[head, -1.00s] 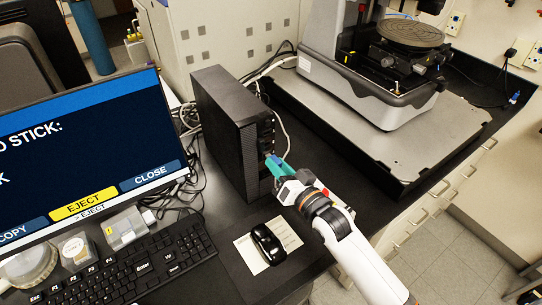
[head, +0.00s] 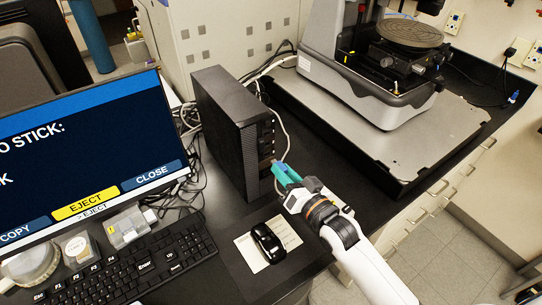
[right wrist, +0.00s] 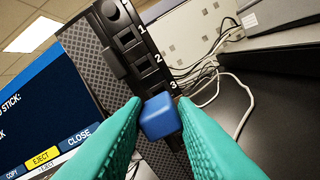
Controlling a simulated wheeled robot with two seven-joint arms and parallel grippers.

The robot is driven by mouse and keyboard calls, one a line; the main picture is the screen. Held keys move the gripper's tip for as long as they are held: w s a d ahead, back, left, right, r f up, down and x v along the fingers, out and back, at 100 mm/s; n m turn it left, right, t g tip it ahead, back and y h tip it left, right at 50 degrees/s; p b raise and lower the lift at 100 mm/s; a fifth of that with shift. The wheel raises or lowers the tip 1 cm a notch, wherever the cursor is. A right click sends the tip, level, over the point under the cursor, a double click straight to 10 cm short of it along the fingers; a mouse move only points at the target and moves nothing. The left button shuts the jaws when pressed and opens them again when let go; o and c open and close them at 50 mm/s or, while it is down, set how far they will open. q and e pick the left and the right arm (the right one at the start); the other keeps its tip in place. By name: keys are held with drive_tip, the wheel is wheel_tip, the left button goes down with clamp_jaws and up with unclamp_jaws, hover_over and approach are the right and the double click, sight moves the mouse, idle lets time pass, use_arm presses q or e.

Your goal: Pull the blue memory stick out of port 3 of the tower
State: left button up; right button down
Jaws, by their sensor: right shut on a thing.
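The black tower (head: 225,130) stands upright on the dark bench, its port side facing my right gripper. My right gripper (head: 282,172), with green fingers, is shut on the blue memory stick (right wrist: 160,117) just in front of the ports. In the right wrist view the stick sits between the two fingertips (right wrist: 160,112), over the area of port 3 (right wrist: 157,90). The stick hides part of that port, so I cannot tell whether its plug is still inside. Ports 1 and 2 show above, with white numbers. My left gripper is not in view.
A monitor (head: 85,150) showing EJECT and CLOSE buttons stands left of the tower. The keyboard (head: 130,262) and black mouse (head: 268,240) lie in front. The profiler on its metal base plate (head: 440,135) stands to the right. Cables (head: 281,130) run behind the tower.

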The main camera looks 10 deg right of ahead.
drive_tip(key=shift+s+d, duration=0.2)
drive_tip(key=shift+s, duration=0.3)
idle(0.3)
drive_tip(key=s+r+p, duration=0.1)
drive_tip(key=s+d+r+p, duration=0.1)
drive_tip(key=s+p, duration=0.1)
drive_tip(key=s+r+p, duration=0.1)
drive_tip(key=shift+s+d, duration=0.35)
drive_tip(key=shift+s, duration=0.05)
idle(0.6)
